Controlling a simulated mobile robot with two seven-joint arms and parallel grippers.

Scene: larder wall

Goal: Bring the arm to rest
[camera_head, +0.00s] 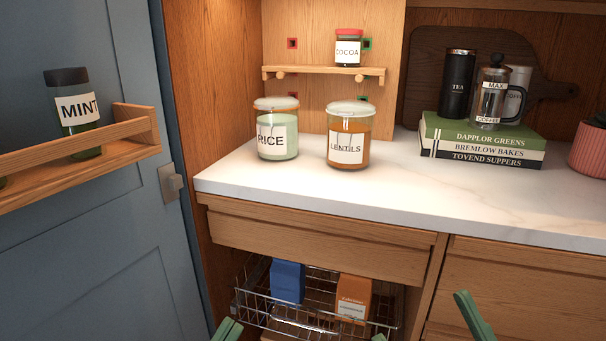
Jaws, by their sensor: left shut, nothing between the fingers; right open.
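My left gripper (228,330) shows only as green fingertips at the bottom edge, left of the wire basket. Its fingers are together with nothing between them. My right gripper (426,325) is at the bottom edge, right of the middle. Its two green fingers are wide apart and empty, one by the basket's right side and one in front of the lower right cabinet front. Both arms are below the picture and hidden. Neither gripper holds anything.
A wire basket (262,313) below the drawer (310,243) holds a blue packet (287,281) and an orange packet (353,297). The rice jar (277,130) and lentils jar (348,135) stand on the marble counter (400,190). A blue door (80,270) with a mint jar (75,105) stands at left.

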